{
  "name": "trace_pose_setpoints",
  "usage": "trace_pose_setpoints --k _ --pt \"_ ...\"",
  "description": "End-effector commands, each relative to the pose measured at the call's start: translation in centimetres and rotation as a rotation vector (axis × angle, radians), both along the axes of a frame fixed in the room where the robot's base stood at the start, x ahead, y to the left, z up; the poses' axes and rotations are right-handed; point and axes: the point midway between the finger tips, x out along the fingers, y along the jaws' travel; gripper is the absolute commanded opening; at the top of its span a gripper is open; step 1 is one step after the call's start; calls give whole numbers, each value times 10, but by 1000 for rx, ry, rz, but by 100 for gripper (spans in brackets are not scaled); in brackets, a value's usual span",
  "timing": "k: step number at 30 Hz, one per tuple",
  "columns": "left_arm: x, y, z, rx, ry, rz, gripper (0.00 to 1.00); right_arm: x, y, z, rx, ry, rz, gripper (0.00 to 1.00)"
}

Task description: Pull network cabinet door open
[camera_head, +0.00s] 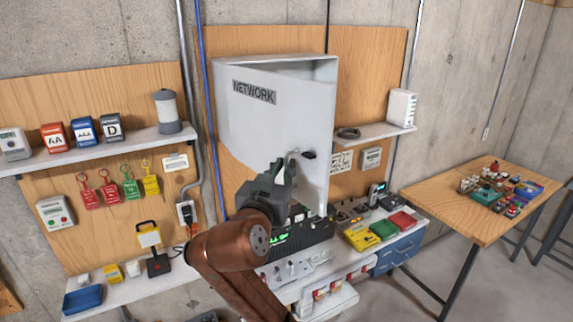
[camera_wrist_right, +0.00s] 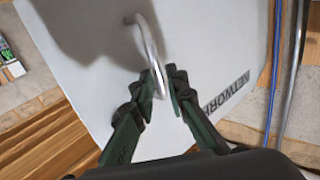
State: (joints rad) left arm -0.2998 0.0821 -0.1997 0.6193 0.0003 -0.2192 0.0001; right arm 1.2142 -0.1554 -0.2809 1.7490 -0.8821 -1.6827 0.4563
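The grey network cabinet (camera_head: 327,68) is on the wooden wall panel, and its door (camera_head: 262,125) with the NETWORK label stands ajar, with a gap showing along the top. The door also fills much of the right wrist view (camera_wrist_right: 100,60). My right gripper (camera_head: 291,158) is at the door's lower right part. In the right wrist view, its two green fingers (camera_wrist_right: 163,82) close around the curved metal handle (camera_wrist_right: 147,38), one on each side. The handle is mostly hidden behind the gripper in the head view. My left gripper is not in view.
A shelf with battery boxes (camera_head: 98,130) is on the left. Below the cabinet are a black device with green lights (camera_head: 292,238) and a workbench with coloured boxes (camera_head: 383,230). A wooden table (camera_head: 452,208) is at the right. A shelf (camera_head: 372,132) sits right of the cabinet.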

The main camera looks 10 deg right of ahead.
Motion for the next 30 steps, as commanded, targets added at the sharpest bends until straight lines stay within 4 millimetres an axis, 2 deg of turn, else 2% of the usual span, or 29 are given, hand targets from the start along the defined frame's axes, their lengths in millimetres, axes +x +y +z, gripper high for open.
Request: trace_pose_setpoints --k 9,15,21,30 --pt "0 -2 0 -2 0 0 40 -61 27 0 2 -2 4 13" --pt "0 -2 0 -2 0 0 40 -85 37 0 1 -2 1 13" --pt "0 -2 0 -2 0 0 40 -92 39 0 1 -1 -1 13" --pt "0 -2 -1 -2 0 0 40 -87 39 -4 -9 7 -1 13"
